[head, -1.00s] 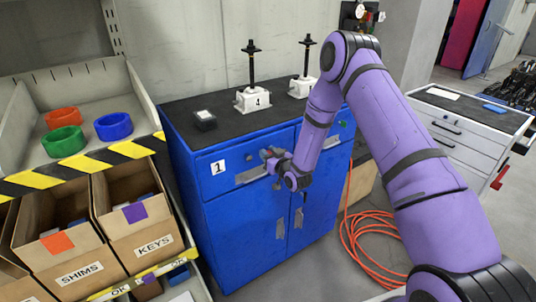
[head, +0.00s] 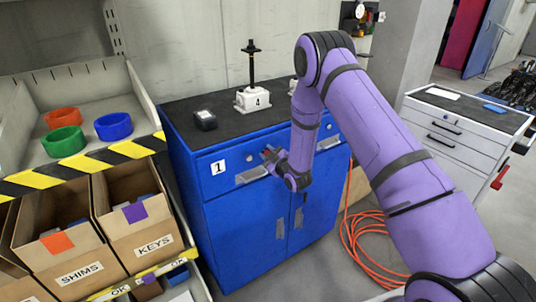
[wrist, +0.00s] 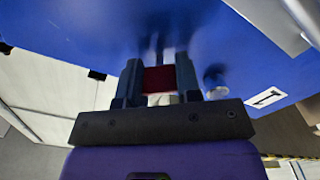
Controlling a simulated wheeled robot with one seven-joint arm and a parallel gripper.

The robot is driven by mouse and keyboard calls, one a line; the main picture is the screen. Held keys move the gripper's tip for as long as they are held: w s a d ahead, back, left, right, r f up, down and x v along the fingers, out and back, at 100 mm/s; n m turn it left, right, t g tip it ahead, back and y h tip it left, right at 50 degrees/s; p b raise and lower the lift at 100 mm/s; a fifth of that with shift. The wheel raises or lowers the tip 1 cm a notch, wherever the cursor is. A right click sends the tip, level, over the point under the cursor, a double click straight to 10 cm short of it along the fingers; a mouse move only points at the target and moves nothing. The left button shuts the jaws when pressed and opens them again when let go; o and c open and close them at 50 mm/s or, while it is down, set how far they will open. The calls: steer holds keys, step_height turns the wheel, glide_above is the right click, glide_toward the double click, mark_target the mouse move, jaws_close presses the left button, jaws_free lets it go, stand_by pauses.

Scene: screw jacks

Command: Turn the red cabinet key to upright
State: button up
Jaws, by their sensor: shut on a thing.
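The blue cabinet (head: 232,235) stands against the wall, with a "1" label on its drawer front. My gripper (head: 268,156) is at the upper front of the cabinet, right of the label and a round lock (head: 249,159). In the wrist view my gripper (wrist: 158,76) is shut on the red key (wrist: 158,80), whose red face shows between the two fingers. The blue cabinet front (wrist: 110,30) fills the upper part of that view. The key's far end and its lock are hidden or blurred, so I cannot tell its angle.
A screw jack (head: 252,98) marked 4 and a small black box (head: 205,119) stand on the cabinet top. A shelf with bins (head: 140,225) is at left. An orange hose (head: 362,245) lies on the floor at right. A grey drawer unit (head: 455,135) stands beyond.

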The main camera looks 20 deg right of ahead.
steer(key=n, duration=0.5)
steer(key=shift+f+n, duration=0.1)
steer(key=shift+n, duration=0.2)
steer(key=n, duration=0.4)
steer(key=shift+n, duration=0.3)
steer(key=o, duration=0.9)
steer(key=v, duration=1)
steer(key=shift+s+d, duration=0.1)
steer(key=shift+s, duration=0.3)
